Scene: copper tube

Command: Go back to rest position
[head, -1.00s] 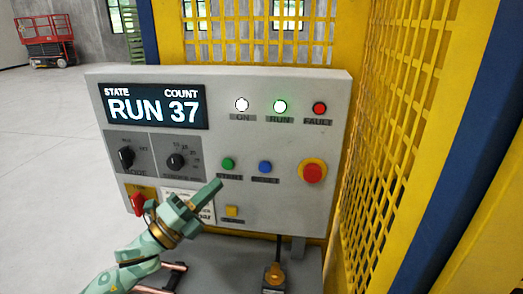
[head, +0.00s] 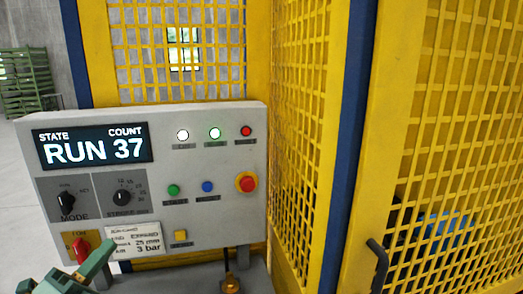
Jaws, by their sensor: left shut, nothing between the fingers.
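My left gripper (head: 96,260) shows at the bottom left of the head view, below and in front of the control panel (head: 215,215). It is shut, with nothing in its fingers, and stands apart from the buttons. The panel display (head: 97,148) reads STATE RUN and COUNT 37. The white lamp (head: 183,135) and the green RUN lamp (head: 215,133) are lit. My right gripper is not in view.
Below the display are a mode knob (head: 66,200), a stroke knob (head: 122,197) and a red switch (head: 80,250). A red emergency button (head: 246,182) sits at the right. Yellow mesh fencing (head: 300,130) with a blue post (head: 350,150) stands behind and right.

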